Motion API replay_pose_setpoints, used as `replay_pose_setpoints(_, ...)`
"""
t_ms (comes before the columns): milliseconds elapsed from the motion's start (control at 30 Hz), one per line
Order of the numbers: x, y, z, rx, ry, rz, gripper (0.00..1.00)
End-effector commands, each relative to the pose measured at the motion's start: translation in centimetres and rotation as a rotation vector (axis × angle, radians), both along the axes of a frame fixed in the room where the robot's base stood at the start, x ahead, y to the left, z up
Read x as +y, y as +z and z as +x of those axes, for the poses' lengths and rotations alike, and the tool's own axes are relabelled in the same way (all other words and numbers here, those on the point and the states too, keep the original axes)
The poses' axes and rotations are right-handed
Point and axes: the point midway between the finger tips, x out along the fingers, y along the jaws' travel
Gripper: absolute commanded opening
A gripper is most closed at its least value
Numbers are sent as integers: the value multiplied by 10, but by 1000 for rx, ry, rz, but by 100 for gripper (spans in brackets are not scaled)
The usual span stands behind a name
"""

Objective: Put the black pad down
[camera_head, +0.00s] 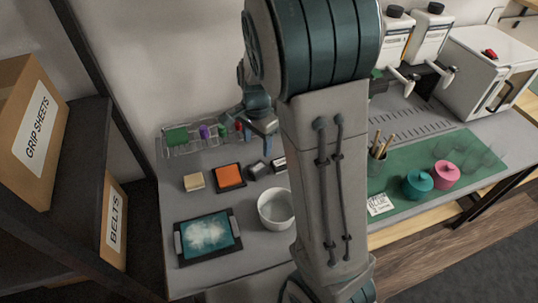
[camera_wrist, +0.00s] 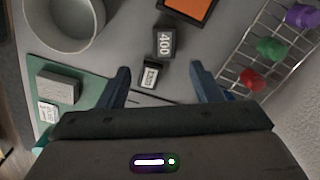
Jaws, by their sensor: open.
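A small black pad with a white label (camera_wrist: 151,76) lies on the grey bench in the wrist view, in the gap between my fingers. It also shows in the head view (camera_head: 280,163), partly hidden by my arm. My gripper (camera_wrist: 160,82) is open, with one finger on each side of the pad and apart from it. In the head view my gripper (camera_head: 262,143) points down at the back of the bench. A dark block marked 400 (camera_wrist: 163,42) lies close beside the pad; the head view shows it too (camera_head: 258,169).
An orange pad in a black tray (camera_head: 230,177) and a cream block (camera_head: 194,181) lie left. A wire rack (camera_head: 181,152) with coloured items stands behind. A white bowl (camera_head: 276,210) and a blue-topped tray (camera_head: 208,236) are in front. A green mat (camera_head: 450,160) is right.

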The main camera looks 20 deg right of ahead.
Motion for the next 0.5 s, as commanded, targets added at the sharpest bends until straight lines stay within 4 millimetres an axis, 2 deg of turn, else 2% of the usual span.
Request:
replay_pose_setpoints(200, 2, 45, -43, -75, 277, 35, 59)
replay_pose_setpoints(500, 2, 89, -115, -181, 715, -22, 59)
